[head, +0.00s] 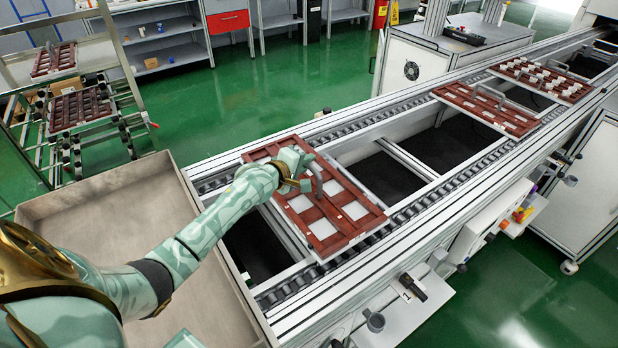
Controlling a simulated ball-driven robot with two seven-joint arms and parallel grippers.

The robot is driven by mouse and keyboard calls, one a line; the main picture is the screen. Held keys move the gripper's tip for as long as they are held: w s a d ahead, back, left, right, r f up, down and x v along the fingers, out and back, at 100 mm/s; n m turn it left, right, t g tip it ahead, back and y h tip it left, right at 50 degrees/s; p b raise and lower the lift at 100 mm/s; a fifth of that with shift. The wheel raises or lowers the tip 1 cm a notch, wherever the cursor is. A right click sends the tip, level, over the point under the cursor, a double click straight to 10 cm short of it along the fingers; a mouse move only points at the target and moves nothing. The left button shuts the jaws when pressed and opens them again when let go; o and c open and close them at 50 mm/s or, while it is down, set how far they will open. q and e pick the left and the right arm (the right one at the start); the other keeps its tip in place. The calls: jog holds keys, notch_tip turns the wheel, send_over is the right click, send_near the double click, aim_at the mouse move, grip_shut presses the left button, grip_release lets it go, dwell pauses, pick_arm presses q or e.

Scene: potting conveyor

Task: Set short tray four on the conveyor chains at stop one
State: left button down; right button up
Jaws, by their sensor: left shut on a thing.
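A reddish-brown tray (372,217) with white square pads lies across the conveyor (300,308) at its near end. It spans the gap between the two chains (425,198), and looks about level. I cannot tell whether it rests on the chains or hangs just above them, and no number on it can be read. My left gripper (312,182) is over the middle of the tray, shut on its grey upright handle. My forearm and hand hide part of the tray's left side. My right gripper is not in view.
Farther up the conveyor lie a brown tray (487,108) and another with several white blocks (543,78). A wheeled rack at left holds two brown trays (53,60) (80,108). An empty grey bin (120,190) stands beside the conveyor. Dark openings separate the crossbars.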

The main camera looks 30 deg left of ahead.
aim_at(308, 172)
pick_arm(q)
jog(key=shift+w+f, duration=0.25)
jog(key=shift+w, duration=0.05)
jog(key=f+b, duration=0.3)
jog(key=f, duration=0.1)
jog(key=shift+w+a, duration=0.15)
jog(key=shift+w, duration=0.15)
jog(key=shift+r, duration=0.15)
jog(key=c, duration=1.4)
grip_release()
jog(key=shift+s+r, duration=0.1)
jog(key=shift+s, duration=0.15)
jog(key=p+v, duration=0.5)
jog(key=v, duration=0.5)
jog(key=shift+s+r, duration=0.15)
jog(key=shift+s+r+p, duration=0.1)
jog(key=shift+s+p, duration=0.3)
jog(key=shift+s, duration=0.25)
